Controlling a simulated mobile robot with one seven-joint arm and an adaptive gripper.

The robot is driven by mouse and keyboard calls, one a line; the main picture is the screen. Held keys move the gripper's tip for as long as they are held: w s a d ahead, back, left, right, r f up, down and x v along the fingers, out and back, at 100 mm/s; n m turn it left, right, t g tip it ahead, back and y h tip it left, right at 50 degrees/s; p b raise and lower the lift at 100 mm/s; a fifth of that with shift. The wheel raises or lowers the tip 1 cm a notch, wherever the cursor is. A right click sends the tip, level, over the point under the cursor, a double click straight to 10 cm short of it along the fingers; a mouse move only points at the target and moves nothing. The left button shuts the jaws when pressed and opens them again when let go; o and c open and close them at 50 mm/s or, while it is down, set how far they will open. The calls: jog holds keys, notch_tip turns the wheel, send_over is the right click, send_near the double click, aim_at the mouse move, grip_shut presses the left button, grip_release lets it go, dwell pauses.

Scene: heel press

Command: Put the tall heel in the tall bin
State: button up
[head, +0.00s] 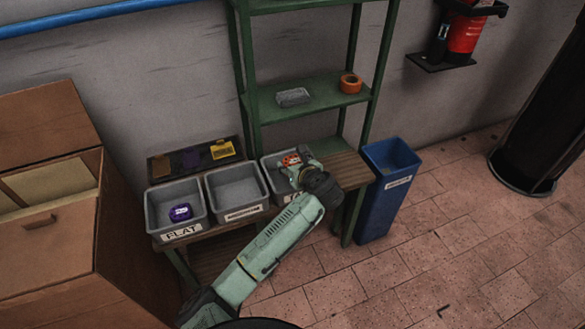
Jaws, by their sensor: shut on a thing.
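My arm reaches from the bottom of the head view to the right-hand grey bin (271,185), whose label is mostly hidden behind my arm. My gripper (293,169) is at this bin's opening, shut on a small orange-red piece (291,159), which I take to be the tall heel. Only its top shows; my gripper hides the rest, and I cannot tell whether it touches the bin floor. The left bin (160,224), labelled FLAT, holds a purple piece (180,212). The middle bin (236,191) looks empty, its label too small to read.
Behind the bins a dark tray (165,170) bears a yellow piece (222,149). A green shelf (318,101) with an orange tape roll (350,83) rises behind. A blue waste bin (390,188) stands right; a wooden cabinet (50,235) stands left.

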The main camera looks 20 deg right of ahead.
jog(key=shift+f, duration=1.15)
jog(key=shift+f, duration=0.6)
jog(key=o, duration=1.2)
